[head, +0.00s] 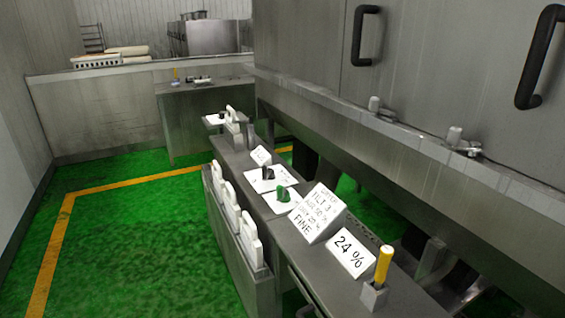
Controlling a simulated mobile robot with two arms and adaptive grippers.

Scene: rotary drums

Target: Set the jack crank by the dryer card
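A white card (319,213) stands tilted on the long steel bench. It reads TILT 3 and FINE, with small middle lines about air and out that are hard to read; its top line looks like DRYER. A white 24 % sign (352,254) stands nearer. A yellow-handled tool (384,264) stands upright in a grey block at the near end. A black knob (267,173) and a green knob (282,194) sit on white plates beyond the card. I cannot tell which part is the jack crank. Neither gripper is in view.
A steel machine with black door handles (360,36) rises along the right. White handled pieces (249,241) line the bench's left side. A small table (203,87) with tools stands at the back. The green floor (130,230) on the left is clear.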

